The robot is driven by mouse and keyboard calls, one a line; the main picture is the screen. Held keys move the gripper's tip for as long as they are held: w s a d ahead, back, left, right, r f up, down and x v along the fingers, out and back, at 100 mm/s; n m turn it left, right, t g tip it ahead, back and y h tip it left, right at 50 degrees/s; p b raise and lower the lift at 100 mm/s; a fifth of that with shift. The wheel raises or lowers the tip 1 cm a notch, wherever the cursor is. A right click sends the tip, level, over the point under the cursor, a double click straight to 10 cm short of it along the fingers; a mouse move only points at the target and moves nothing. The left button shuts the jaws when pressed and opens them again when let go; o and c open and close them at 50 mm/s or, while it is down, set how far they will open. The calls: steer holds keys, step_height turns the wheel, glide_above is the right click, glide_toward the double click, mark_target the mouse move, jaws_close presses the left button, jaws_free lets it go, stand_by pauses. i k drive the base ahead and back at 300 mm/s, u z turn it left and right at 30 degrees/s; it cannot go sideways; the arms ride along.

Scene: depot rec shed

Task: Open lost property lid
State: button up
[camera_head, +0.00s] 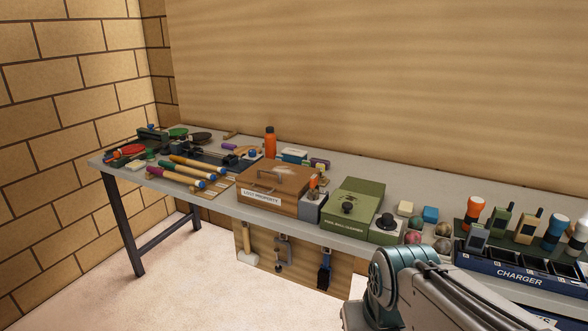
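The lost property box (272,188) is a brown wooden box with a white "LOST PROPERTY" label on its front. It stands on the grey bench, left of the picture's middle. Its lid (285,176) looks closed and has a dark handle (270,177) on top. My arm comes in from the lower right, in front of the bench and well apart from the box. My gripper is not visible in this view.
A green box (352,202) with a black knob and a small grey block (312,207) stand right of the lost property box. Wooden-handled rollers lie to its left, and an orange bottle (270,142) stands behind it. A blue charger tray (520,272) is at right. Tools hang below the bench.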

mark_target(285, 178)
steer(key=z, duration=0.6)
steer(key=i, duration=0.95)
steer(key=u, duration=0.25)
